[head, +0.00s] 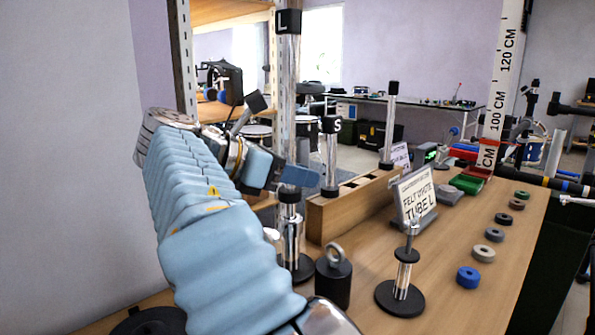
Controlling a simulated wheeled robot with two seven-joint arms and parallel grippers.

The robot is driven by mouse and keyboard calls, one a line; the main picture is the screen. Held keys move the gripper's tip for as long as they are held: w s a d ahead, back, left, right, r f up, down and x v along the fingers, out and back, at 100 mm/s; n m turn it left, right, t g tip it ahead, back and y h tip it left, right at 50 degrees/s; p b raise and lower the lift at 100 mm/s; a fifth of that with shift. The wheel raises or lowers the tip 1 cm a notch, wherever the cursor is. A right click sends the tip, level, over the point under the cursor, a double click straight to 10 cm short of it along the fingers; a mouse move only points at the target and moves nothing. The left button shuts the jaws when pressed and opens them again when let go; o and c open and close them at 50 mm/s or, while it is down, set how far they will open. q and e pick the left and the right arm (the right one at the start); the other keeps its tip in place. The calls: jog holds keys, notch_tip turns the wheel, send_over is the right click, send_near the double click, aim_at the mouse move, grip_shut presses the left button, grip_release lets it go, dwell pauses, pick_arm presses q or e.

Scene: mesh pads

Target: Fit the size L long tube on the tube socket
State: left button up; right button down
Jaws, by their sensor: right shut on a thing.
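The long chrome tube (288,75) with a black cap marked L stands upright left of centre in the head view. My right gripper (296,177), at the end of the pale blue arm, is shut on its lower part. Directly below the gripper is a chrome post (292,238) with a black collar and a round black base. My left gripper is not in view.
A wooden rack (330,215) holds the tube marked S (331,158) and another capped tube (390,125). A sign reading TUBE L (416,195), a short post on a black base (402,280) and a black ringed weight (333,280) stand nearby. Several rings line the right edge.

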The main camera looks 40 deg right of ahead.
jog(key=shift+f, duration=0.1)
jog(key=c, duration=0.9)
grip_release()
jog(key=shift+o, duration=0.2)
jog(key=p+v, duration=0.3)
jog(key=v, duration=1)
jog(key=shift+a+p, duration=0.35)
jog(key=shift+p, duration=0.05)
